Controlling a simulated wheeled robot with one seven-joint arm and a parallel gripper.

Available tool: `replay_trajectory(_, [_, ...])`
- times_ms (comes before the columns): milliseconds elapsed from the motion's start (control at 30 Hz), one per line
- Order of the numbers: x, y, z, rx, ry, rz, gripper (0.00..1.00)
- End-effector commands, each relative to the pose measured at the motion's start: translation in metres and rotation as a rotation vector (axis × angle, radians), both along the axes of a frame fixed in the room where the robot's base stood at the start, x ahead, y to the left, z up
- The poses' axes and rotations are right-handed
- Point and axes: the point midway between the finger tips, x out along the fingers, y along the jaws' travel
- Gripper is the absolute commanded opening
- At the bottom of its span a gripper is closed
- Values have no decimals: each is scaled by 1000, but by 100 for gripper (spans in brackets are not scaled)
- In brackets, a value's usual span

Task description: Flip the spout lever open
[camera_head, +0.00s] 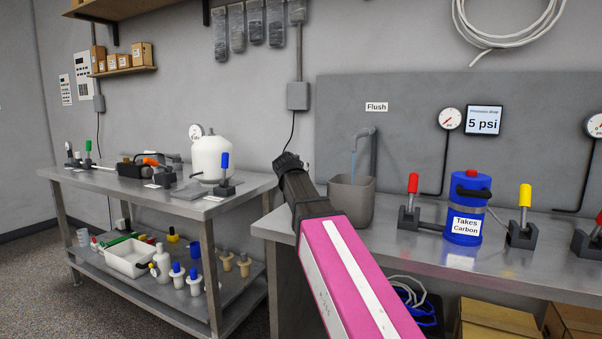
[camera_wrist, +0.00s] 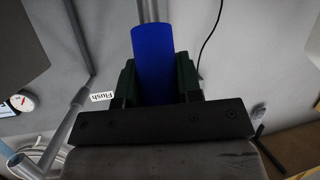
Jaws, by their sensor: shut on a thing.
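My gripper (camera_head: 287,163) is left of the grey bin in the head view, at the end of my pink arm. In the wrist view its dark fingers (camera_wrist: 156,82) are shut on a blue lever grip (camera_wrist: 152,48) with a metal rod beyond it. In the head view the lever is hidden behind my gripper. The grey bent spout (camera_head: 373,148) stands above the grey bin (camera_head: 350,203), and a thin bluish stream falls from it into the bin. A bent grey pipe, probably the spout, shows in the wrist view (camera_wrist: 62,130).
A "Flush" label (camera_head: 376,107) is on the wall panel. Right on the bench (camera_head: 400,245) stand a red-handled valve (camera_head: 412,184), a blue canister (camera_head: 467,188) and a yellow-handled valve (camera_head: 525,196). A second table (camera_head: 160,202) on the left holds a white tank (camera_head: 212,158).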

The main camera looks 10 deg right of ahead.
Motion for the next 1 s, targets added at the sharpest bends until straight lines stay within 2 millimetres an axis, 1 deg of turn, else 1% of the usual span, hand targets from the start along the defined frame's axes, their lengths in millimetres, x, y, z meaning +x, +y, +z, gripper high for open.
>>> replay_trajectory(133, [-5,3,-2,-21,-32,0,0])
replay_trajectory(667, [-6,4,-3,-32,-47,0,0])
replay_trajectory(700, [-6,4,-3,-32,-47,0,46])
replay_trajectory(733, [-6,4,-3,-32,-47,0,56])
replay_trajectory(767, [-6,4,-3,-32,-47,0,58])
replay_trajectory(1000, [-6,4,-3,-31,-48,-1,58])
